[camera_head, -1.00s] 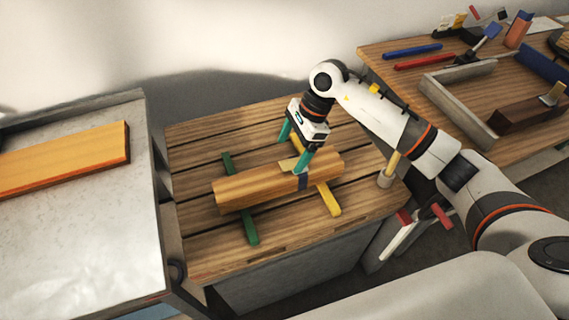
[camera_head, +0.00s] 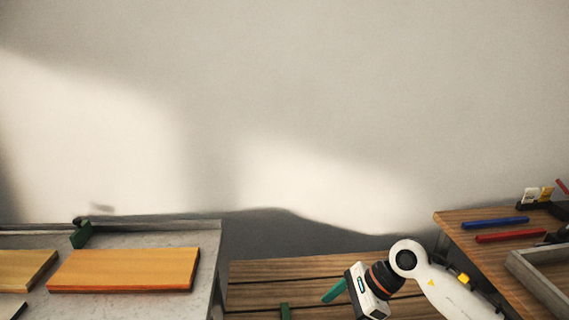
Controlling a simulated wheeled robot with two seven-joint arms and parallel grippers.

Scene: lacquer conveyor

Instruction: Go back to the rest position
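My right gripper (camera_head: 338,292) is at the bottom of the picture, over the slatted wooden table (camera_head: 260,270), with its arm coming in from the right. One teal finger shows, pointing left and down. The other finger is hidden or below the picture edge, so I cannot tell its opening. No held object shows. The tip of a green strip (camera_head: 285,312) shows on the table. My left gripper is not in view.
An orange-brown board (camera_head: 125,270) lies on the grey bench (camera_head: 210,236) at left, near another board (camera_head: 22,270) and a green clamp-like piece (camera_head: 81,235). The right bench (camera_head: 455,222) holds a blue bar (camera_head: 495,222), a red bar (camera_head: 510,236) and a grey frame (camera_head: 540,285).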

